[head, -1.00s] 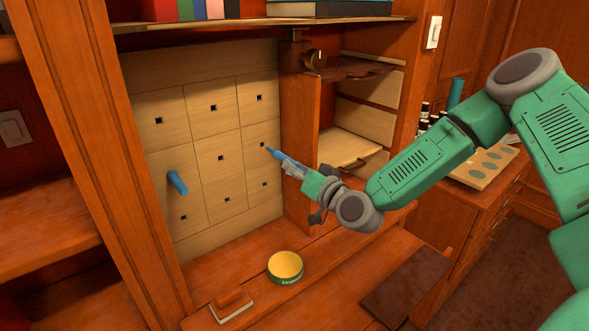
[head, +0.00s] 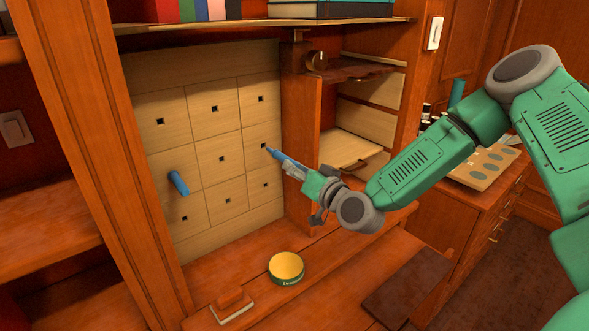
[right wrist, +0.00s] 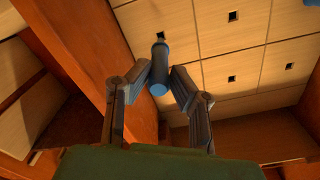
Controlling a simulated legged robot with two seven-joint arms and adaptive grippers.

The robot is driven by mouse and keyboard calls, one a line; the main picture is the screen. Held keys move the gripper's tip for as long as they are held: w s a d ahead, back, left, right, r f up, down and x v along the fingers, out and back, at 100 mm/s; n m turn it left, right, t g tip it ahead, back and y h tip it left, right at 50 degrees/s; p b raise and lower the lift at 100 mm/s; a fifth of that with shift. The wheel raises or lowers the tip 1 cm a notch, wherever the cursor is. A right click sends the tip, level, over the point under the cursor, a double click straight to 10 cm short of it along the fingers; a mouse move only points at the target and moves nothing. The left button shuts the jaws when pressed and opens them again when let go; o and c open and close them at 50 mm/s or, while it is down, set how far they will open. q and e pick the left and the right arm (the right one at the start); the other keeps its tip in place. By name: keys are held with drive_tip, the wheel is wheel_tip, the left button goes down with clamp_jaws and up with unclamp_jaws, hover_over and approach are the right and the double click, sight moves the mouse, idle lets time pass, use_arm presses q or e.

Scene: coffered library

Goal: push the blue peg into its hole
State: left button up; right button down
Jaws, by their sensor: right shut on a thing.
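The blue peg (head: 278,157) is held by my right gripper (head: 290,167) and points at the light wooden panel (head: 235,127). In the right wrist view the peg (right wrist: 160,68) sits between the two dark fingers of the gripper (right wrist: 160,82), its round end facing the camera. The peg's narrow far tip is at the square hole (head: 264,146) in the right column, middle row. I cannot tell if the tip has entered it. Most of the peg's length is outside the panel. My left gripper is not in view.
A second blue peg (head: 178,183) sticks out of the panel on the left. A yellow-topped round tin (head: 286,267) and a small wooden-handled block (head: 232,306) stand on the ledge below. A wooden upright (head: 297,150) borders the panel on the right, beside open drawers.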

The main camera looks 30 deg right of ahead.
sight(281, 159)
drive_tip(key=shift+w+a+b, duration=0.2)
drive_tip(key=shift+w+b, duration=1)
drive_tip(key=shift+w, duration=1.7)
drive_tip(key=c, duration=1.3)
unclamp_jaws()
drive_tip(key=shift+c, duration=0.2)
drive_tip(key=shift+s, duration=0.1)
drive_tip(key=s, duration=1.1)
drive_tip(key=shift+s+d, duration=0.4)
drive_tip(key=shift+f, duration=0.15)
